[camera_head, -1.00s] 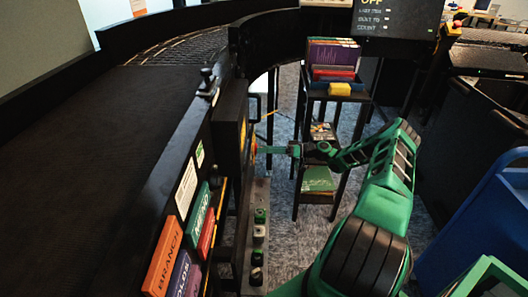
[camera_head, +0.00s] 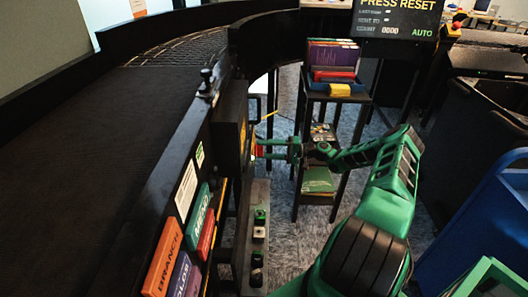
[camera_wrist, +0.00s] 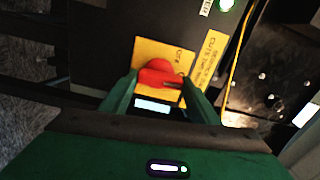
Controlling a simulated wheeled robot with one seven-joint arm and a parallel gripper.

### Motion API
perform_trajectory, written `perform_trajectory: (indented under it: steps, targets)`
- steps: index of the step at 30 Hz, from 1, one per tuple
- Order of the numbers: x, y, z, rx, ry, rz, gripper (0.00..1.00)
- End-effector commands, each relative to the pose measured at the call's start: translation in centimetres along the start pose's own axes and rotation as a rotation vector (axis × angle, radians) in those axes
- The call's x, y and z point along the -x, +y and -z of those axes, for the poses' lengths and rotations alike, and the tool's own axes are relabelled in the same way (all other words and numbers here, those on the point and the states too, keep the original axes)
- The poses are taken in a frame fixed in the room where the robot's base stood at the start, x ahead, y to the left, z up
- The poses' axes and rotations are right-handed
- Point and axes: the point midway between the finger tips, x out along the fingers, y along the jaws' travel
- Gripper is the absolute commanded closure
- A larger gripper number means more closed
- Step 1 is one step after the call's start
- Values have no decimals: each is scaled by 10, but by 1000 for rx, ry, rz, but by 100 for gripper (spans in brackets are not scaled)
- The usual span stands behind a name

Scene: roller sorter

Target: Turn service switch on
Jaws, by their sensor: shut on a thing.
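The service switch is a red knob (camera_wrist: 160,76) on a yellow plate (camera_wrist: 150,52) on a dark box, seen in the wrist view. The fingers of my gripper (camera_wrist: 155,95) stand on either side of the knob and are shut on it. In the head view the red knob (camera_head: 259,151) shows small at the tip of my gripper (camera_head: 268,150), on the side of the dark box (camera_head: 229,128). A green lamp (camera_wrist: 227,4) is lit on the box. The display (camera_head: 397,18) reads "PRESS RESET" and "AUTO".
A panel with several buttons (camera_head: 259,232) stands below the box. The black conveyor (camera_head: 90,150) runs along the left. Books (camera_head: 160,260) line its side. A shelf stand (camera_head: 300,150) with books is behind my gripper. A blue bin (camera_head: 480,220) is at right.

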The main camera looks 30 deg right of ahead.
Motion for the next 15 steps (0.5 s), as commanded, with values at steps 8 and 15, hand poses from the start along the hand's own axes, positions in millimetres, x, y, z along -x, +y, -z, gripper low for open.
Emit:
perform_trajectory:
  steps: [8,15]
  targets:
    - [2,3,2,-108,8,-6,68]
    - [2,3,1,-138,5,-6,68]
